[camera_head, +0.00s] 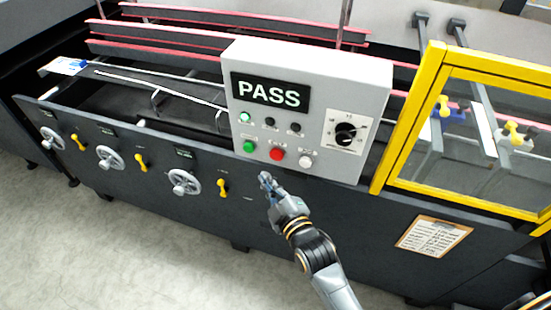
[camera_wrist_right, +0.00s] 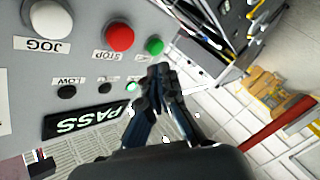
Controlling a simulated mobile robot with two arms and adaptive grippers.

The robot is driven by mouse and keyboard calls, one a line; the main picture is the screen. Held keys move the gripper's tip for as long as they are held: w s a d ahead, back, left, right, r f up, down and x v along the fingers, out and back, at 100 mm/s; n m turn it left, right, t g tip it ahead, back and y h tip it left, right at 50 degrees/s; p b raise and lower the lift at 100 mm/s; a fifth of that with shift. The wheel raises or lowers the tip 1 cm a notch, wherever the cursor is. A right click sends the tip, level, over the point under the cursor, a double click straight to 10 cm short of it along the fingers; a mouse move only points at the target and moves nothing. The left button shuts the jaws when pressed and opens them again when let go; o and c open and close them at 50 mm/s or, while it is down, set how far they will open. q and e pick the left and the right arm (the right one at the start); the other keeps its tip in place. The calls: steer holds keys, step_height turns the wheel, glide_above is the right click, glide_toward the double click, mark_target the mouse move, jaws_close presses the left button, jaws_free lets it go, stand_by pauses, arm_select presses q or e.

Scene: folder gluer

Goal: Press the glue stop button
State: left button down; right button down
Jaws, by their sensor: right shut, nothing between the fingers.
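A grey control box (camera_head: 305,110) carries a red button (camera_head: 277,154) between a green button (camera_head: 249,146) and a white one (camera_head: 306,161). In the right wrist view the red button (camera_wrist_right: 119,36) has a STOP label beside it, and the white one (camera_wrist_right: 50,22) is labelled JOG. My right gripper (camera_head: 266,181) is shut and empty, just below the box's lower edge in the head view. In the right wrist view its fingertips (camera_wrist_right: 159,72) appear nearest the green button (camera_wrist_right: 154,45); contact cannot be told. My left gripper is not in view.
The box also has a lit PASS display (camera_head: 270,93), a lit green lamp (camera_head: 245,118) and a black dial (camera_head: 345,133). A yellow-framed guard (camera_head: 380,170) stands to the right. Handwheels (camera_head: 184,182) and yellow levers line the machine's dark front; a clipboard (camera_head: 433,237) hangs there.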

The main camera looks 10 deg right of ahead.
mark_target(270, 155)
steer(key=shift+w+d, duration=0.35)
steer(key=shift+w, duration=0.3)
steer(key=shift+w+d, duration=0.4)
steer(key=shift+w, duration=0.2)
steer(key=shift+w+d, duration=0.35)
steer(key=shift+w, duration=0.3)
steer(key=shift+w+d, duration=0.2)
steer(key=shift+w, duration=0.15)
steer(key=shift+w+d, duration=0.25)
steer(key=shift+w, duration=0.2)
stand_by(0.7)
steer(key=shift+s+a, duration=0.1)
steer(key=shift+s, duration=0.1)
steer(key=shift+s+a+p, duration=0.4)
steer(key=shift+s+p, duration=0.05)
steer(key=shift+s, duration=0.2)
